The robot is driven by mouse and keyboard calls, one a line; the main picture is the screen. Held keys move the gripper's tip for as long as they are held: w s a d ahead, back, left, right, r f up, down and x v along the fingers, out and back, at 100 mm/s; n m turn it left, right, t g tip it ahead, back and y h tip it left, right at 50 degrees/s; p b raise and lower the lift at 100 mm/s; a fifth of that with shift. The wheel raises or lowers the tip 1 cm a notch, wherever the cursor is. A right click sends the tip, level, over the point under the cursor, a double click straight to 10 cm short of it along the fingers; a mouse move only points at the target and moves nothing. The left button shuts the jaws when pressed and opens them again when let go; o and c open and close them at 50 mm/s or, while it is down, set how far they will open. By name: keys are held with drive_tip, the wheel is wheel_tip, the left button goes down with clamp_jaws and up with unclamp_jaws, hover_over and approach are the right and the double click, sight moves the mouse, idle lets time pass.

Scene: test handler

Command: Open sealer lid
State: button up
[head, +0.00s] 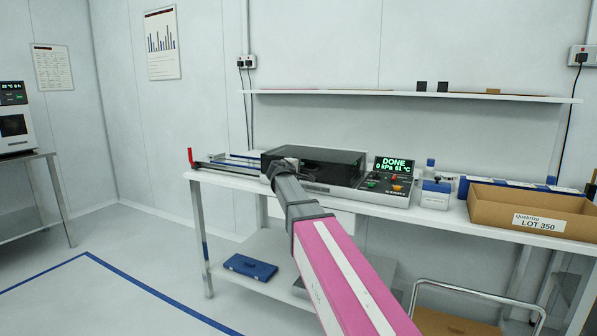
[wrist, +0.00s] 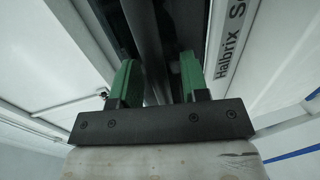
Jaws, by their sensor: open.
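The sealer (head: 335,188) sits on the white bench, with a dark lid (head: 330,160) that looks down. Its lit screen (head: 394,165) reads "DONE, 0 kPa, 61 °C". My gripper (head: 284,166) is at the front left of the lid, and my arm hides part of the sealer's front. In the wrist view, my gripper's two green fingers (wrist: 158,75) are open, with a dark bar (wrist: 150,50) running between them. I cannot tell whether they touch it. The sealer's pale front strip (wrist: 228,40) with "Halbrix" lettering lies to the right.
A cardboard box (head: 490,208) marked "LOT 350" and a white-and-blue bottle (head: 435,194) stand right of the sealer. A rail with a red-handled end (head: 190,158) is at left. A shelf (head: 340,94) hangs above. A trolley handle (head: 475,289) is in front.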

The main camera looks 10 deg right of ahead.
clamp_jaws()
drive_tip(key=shift+r, duration=0.1)
